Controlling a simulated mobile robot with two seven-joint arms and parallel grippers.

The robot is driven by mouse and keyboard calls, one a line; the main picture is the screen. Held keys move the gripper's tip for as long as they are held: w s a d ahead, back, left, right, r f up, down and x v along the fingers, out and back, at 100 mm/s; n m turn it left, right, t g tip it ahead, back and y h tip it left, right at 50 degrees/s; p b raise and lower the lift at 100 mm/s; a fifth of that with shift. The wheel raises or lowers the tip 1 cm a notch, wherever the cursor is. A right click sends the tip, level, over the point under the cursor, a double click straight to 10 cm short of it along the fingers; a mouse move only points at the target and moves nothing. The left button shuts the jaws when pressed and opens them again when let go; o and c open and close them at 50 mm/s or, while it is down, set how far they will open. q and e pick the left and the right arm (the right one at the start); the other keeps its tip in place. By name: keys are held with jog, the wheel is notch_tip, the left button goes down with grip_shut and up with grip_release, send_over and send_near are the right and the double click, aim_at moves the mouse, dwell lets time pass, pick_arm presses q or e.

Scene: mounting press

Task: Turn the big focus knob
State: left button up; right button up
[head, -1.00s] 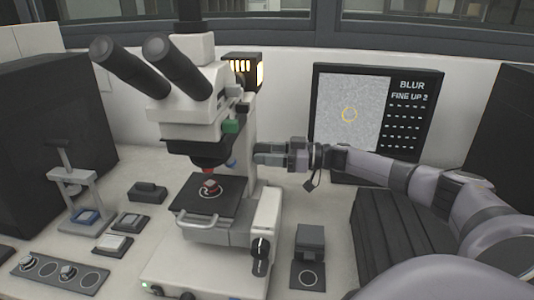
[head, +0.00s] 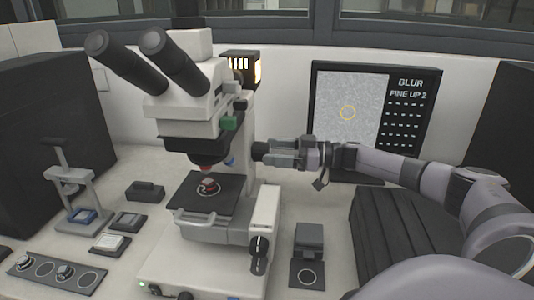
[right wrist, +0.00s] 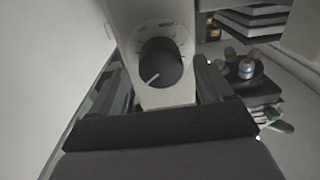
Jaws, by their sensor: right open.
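The white microscope (head: 195,125) stands in the middle of the bench. A black round focus knob (head: 259,151) sits on the right side of its column. In the right wrist view the same knob (right wrist: 160,64) shows face on, with a white pointer line aimed to the lower left and a marked dial around it. My right gripper (head: 268,153) is open just right of the knob, level with it. In the wrist view its fingers (right wrist: 162,90) stand to the left and right of the knob, apart from it. My left gripper is not in view.
A screen (head: 347,110) reads BLUR and FINE UP 2. A small dark block (head: 309,236) stands right of the base.

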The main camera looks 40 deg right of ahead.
jog(key=shift+b+v, duration=0.35)
jog(key=shift+v, duration=1.85)
